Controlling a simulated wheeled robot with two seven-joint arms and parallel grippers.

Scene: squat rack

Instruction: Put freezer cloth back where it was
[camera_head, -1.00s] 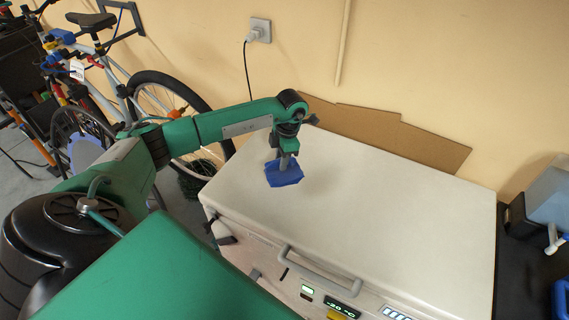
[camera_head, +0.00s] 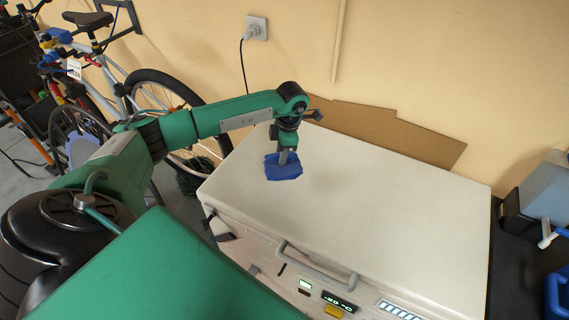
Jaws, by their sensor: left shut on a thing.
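The blue freezer cloth (camera_head: 284,171) is at the left part of the white freezer lid (camera_head: 385,205). My left gripper (camera_head: 285,158) points down and is shut on the cloth from above. The cloth looks on or just above the lid; I cannot tell whether it touches. The fingertips are partly hidden by the cloth. My right gripper is not in view.
A grey handle (camera_head: 318,265) and a lit display panel (camera_head: 338,302) are on the freezer's front. Cardboard (camera_head: 395,135) leans on the wall behind. A bicycle (camera_head: 150,95) stands at the left. A blue-grey container (camera_head: 545,190) is at the right. The rest of the lid is clear.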

